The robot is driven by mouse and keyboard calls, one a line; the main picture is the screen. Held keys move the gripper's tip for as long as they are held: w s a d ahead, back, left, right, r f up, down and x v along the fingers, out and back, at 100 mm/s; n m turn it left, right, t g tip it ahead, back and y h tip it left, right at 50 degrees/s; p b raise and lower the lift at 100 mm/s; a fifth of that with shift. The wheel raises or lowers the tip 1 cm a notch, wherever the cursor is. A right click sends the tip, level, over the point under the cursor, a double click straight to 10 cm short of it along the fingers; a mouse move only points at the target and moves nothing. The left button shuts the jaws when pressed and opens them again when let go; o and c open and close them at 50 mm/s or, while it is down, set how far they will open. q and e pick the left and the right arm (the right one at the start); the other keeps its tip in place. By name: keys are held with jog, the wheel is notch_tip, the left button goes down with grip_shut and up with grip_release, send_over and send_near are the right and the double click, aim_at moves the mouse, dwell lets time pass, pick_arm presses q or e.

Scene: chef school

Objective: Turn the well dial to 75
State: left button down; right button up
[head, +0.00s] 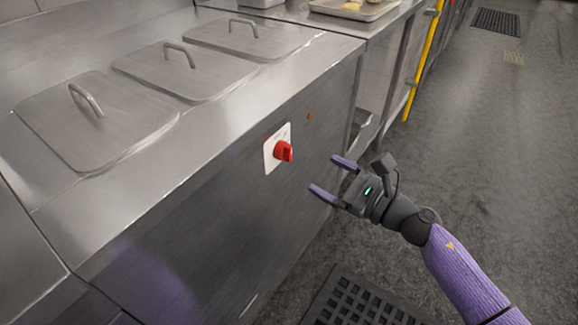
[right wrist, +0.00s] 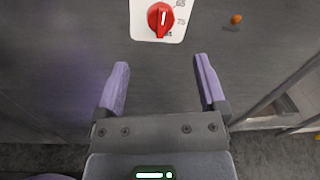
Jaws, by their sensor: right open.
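The well dial (head: 283,152) is a red knob on a white plate (head: 270,157) on the steel front of the counter. In the right wrist view the dial (right wrist: 161,19) sits above and between my fingertips, and the plate (right wrist: 177,32) shows the marks 65 and 75 on its right side. A white line on the knob points about straight up. My right gripper (head: 329,177) is open and empty, with its purple fingers apart, to the right of and slightly below the dial, not touching it. It also shows in the right wrist view (right wrist: 161,78). My left gripper is not in view.
The counter (head: 215,110) holds several lidded wells, with lids (head: 98,118) on top. A small orange light (head: 309,116) is right of the dial. A floor grate (head: 360,300) lies below my arm. A yellow pole (head: 424,60) stands farther back; the floor to the right is clear.

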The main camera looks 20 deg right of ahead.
aim_at(290, 155)
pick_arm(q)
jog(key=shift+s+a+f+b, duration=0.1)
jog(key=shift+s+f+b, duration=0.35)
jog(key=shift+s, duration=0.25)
pick_arm(e)
jog(key=x, duration=0.9)
jog(key=shift+w+a+r, duration=0.1)
jog(key=shift+w, duration=0.1)
grip_shut()
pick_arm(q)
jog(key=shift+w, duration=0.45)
